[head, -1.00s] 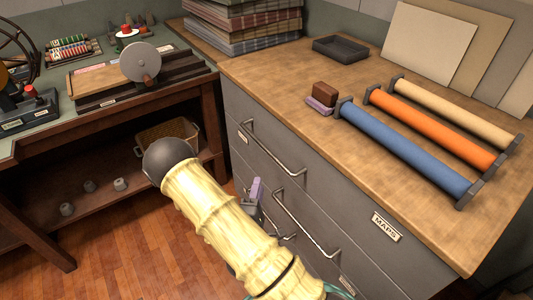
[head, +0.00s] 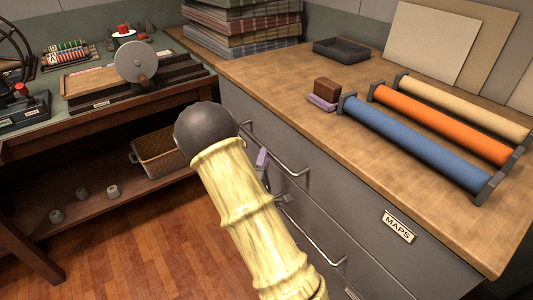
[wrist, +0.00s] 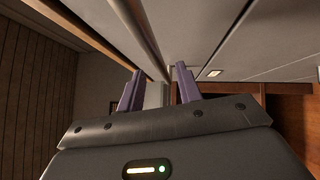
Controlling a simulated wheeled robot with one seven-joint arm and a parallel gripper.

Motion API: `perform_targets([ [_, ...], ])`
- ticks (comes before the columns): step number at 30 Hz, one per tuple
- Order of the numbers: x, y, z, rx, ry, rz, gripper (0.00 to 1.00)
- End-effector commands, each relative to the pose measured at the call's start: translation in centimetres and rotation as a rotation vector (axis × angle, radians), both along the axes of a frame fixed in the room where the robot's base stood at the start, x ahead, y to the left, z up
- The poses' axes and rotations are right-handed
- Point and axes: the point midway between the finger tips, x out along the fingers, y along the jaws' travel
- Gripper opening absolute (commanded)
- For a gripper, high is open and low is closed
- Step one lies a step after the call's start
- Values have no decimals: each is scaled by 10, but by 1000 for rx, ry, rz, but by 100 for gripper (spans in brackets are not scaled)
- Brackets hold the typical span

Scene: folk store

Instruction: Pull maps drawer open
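The grey drawer cabinet (head: 345,215) stands at the right under a wooden top. A white MAPS label (head: 398,227) is on its front at the right. A long metal bar handle (head: 283,155) crosses the upper front, and a lower bar handle (head: 318,238) is below it. The drawer fronts look closed. My gripper (head: 269,178) is beside the cabinet front near the upper handle, partly hidden by my arm. In the wrist view my gripper (wrist: 159,68) has its purple fingers apart. A bar handle (wrist: 138,35) runs down toward the gap between them; contact cannot be told.
The top holds blue, orange and cream rolls (head: 415,143), a brown block (head: 327,89), a black tray (head: 341,49) and stacked folded cloth (head: 245,28). A wooden bench (head: 110,125) with a basket (head: 158,150) stands left. The floor (head: 150,240) between is clear.

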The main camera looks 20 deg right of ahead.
Motion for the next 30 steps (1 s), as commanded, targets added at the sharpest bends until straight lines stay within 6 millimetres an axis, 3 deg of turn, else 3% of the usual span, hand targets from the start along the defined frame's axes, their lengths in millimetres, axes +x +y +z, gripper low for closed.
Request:
perform_targets([
  [9,35,-23,6,0,-2,0,35],
  [18,38,-25,6,0,0,1,35],
  [20,38,-25,6,0,0,1,27],
  [24,37,-24,6,0,0,1,0],
  [30,37,-24,6,0,0,1,0],
])
